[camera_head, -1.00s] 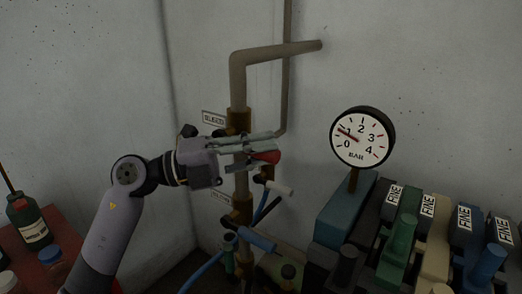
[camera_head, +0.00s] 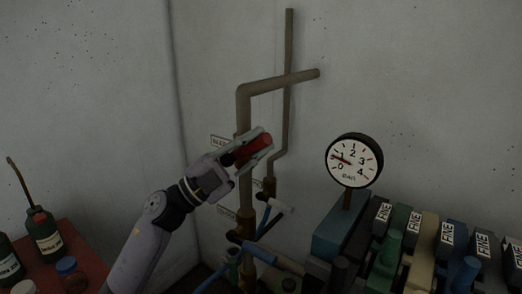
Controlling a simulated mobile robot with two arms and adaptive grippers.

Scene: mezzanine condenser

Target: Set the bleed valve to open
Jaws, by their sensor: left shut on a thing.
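The bleed valve's red handle (camera_head: 250,150) is on the upright brown pipe in the middle, beside a small label that seems to read BLEED (camera_head: 220,142). My left gripper (camera_head: 262,148) comes in from the lower left and is shut on the red handle, one finger on each side. The handle and fingers slant up to the right. The valve body is mostly hidden behind the gripper. My right gripper is out of view.
A pressure gauge (camera_head: 354,160) reads a little under 1 bar. Below it, several coloured blocks marked FINE (camera_head: 446,236) fill the lower right. Bottles (camera_head: 45,238) stand on a red surface at left.

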